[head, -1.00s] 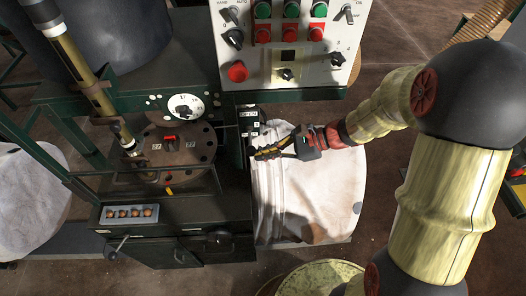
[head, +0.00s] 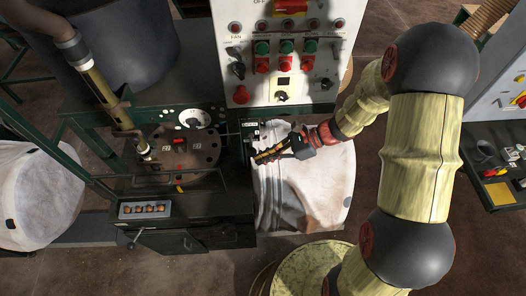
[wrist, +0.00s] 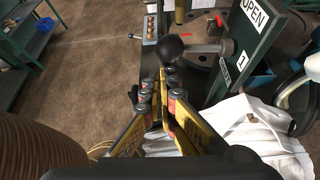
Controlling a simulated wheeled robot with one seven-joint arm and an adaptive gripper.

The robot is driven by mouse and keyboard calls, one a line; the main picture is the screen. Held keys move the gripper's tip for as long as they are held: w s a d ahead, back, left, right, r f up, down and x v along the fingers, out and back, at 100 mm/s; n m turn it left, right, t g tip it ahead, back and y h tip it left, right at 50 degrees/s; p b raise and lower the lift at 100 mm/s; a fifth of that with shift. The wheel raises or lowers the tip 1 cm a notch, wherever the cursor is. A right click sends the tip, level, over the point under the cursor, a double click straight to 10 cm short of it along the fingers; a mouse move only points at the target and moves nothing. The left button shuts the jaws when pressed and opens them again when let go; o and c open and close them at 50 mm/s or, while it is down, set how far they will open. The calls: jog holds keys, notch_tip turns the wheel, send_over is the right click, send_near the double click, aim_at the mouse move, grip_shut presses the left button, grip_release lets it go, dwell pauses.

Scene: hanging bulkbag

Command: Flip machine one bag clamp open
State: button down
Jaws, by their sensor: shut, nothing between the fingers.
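The bag clamp of machine one has a lever with a black ball knob (wrist: 173,48) and a grey bar running right to a round pivot. Beside it is a dark green plate with an OPEN label (wrist: 253,14) and a small 1 label. In the head view the dark clamp plate (head: 250,132) stands at the left edge of the white bag (head: 310,185). My gripper (head: 260,158) is just below the plate, over the bag's left edge. In the wrist view my yellow-padded gripper (wrist: 166,75) is shut and empty, its tips just short of the knob; contact cannot be told.
The control panel (head: 285,55) with several buttons rises behind the clamp. A dark machine cabinet (head: 190,240) with a round plate (head: 205,150) stands left. Another white bag (head: 35,200) is at far left. Brown floor (head: 460,255) is open at lower right.

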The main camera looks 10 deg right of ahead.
aim_at(255, 155)
jog(key=shift+r+m+g+p, duration=0.3)
jog(key=shift+r+p, duration=1.6)
jog(key=shift+p, duration=0.6)
jog(key=shift+w+r, duration=0.2)
jog(key=shift+f, duration=0.1)
